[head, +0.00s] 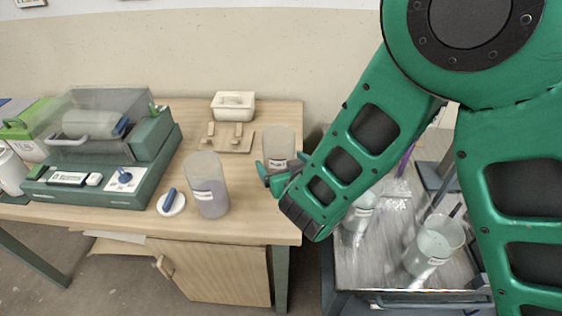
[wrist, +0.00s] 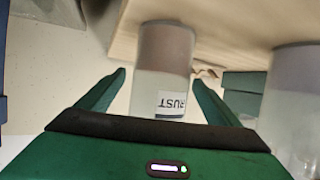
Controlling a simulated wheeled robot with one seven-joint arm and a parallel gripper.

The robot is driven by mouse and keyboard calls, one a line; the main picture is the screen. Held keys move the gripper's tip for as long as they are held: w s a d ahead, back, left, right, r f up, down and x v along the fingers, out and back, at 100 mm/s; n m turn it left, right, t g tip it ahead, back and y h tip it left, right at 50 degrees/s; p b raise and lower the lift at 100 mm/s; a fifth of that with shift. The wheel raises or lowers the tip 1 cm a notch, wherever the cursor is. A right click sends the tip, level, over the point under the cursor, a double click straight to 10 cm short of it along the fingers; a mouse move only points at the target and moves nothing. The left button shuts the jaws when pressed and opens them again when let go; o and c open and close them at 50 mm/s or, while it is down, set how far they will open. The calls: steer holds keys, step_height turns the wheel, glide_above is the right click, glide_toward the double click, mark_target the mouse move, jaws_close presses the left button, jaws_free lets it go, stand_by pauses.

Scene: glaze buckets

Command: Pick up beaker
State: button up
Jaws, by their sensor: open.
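A clear beaker with brownish contents (head: 279,143) stands on the wooden table near its right edge. In the wrist view this beaker (wrist: 165,50) appears between my fingers, with a label reading RUST. My gripper (head: 276,176) is open in front of it, with one finger on each side in the wrist view (wrist: 160,78). I cannot tell whether the fingers touch it. Its lower part is partly hidden by my gripper in the head view. A second beaker with greyish-purple contents (head: 208,185) stands to the left on the table.
A green machine with a clear cover (head: 110,145) fills the table's left. A white dish with a blue handle (head: 172,203) lies beside it. A lidded cream box (head: 233,105) stands at the back. A metal cart (head: 385,270) holds pale beakers (head: 433,245) at right.

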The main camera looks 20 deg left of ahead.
mark_target(275, 128)
steer(key=shift+x, duration=1.1)
steer(key=c, duration=1.6)
steer(key=shift+o, duration=0.2)
steer(key=shift+r, duration=0.15)
steer(key=shift+r, duration=4.85)
